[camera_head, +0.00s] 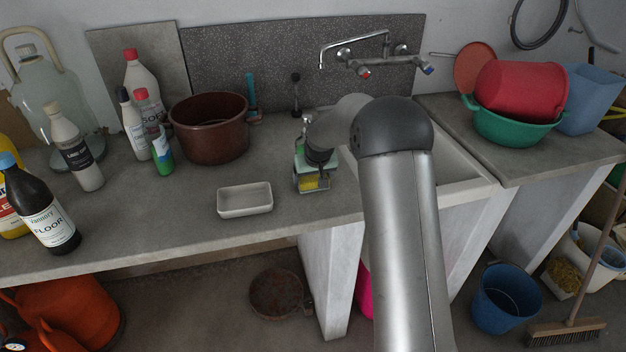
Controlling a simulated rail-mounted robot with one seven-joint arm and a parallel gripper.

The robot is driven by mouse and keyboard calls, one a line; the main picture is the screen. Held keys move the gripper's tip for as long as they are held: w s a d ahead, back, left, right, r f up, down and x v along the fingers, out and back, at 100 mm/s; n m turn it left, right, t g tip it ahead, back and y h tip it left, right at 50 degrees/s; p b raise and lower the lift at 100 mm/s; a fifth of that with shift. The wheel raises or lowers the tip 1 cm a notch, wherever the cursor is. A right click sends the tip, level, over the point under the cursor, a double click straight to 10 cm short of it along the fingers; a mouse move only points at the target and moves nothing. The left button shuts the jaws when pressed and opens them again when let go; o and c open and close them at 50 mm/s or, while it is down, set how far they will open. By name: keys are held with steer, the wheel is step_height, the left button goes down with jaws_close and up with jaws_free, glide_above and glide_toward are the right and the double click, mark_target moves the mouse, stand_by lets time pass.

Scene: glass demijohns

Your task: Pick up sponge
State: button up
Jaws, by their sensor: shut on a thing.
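A small yellow and green sponge (310,183) shows low between the jaws of my gripper (313,178), over the grey counter left of the sink. My gripper points down and is shut on the sponge. My wrist and the gripper's body hide most of the sponge's upper part. I cannot tell whether the sponge touches the counter.
A white rectangular dish (245,199) lies left of my gripper near the counter's front edge. A brown pot (209,128) and several bottles, one a white bottle (75,146), stand farther left. The sink (455,165) is to the right, beneath the tap (365,58).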

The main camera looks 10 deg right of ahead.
mark_target(313, 177)
steer(key=shift+r, duration=0.1)
steer(key=shift+r, duration=0.2)
steer(key=r+b, duration=0.1)
steer(key=r, duration=0.2)
steer(key=shift+s, duration=0.2)
steer(key=s+r+b, duration=0.4)
steer(key=s+r, duration=0.5)
steer(key=s, duration=0.4)
steer(key=shift+s+r, duration=0.2)
steer(key=shift+s, duration=0.15)
